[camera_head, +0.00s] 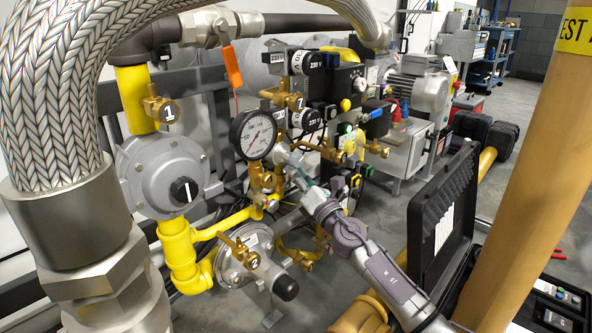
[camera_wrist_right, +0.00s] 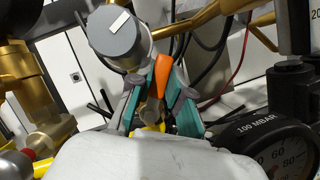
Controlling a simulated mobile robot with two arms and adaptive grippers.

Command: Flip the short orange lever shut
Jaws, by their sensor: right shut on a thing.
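The short orange lever (camera_wrist_right: 162,76) shows in the right wrist view between the teal-lined fingers of my right gripper (camera_wrist_right: 158,90). The fingers are closed in on it from both sides, and its orange end stands up past them. In the head view my right gripper (camera_head: 295,165) reaches in from the lower right, just right of the round pressure gauge (camera_head: 256,136). There the short lever cannot be made out, hidden by the gripper and fittings. My left gripper is not in view.
A longer orange handle (camera_head: 232,66) hangs from the upper pipe. A grey regulator (camera_head: 165,172), yellow pipes and brass valves crowd the left side of the gripper. A braided hose (camera_head: 50,90) fills the near left. An open black case (camera_head: 440,215) stands at the right.

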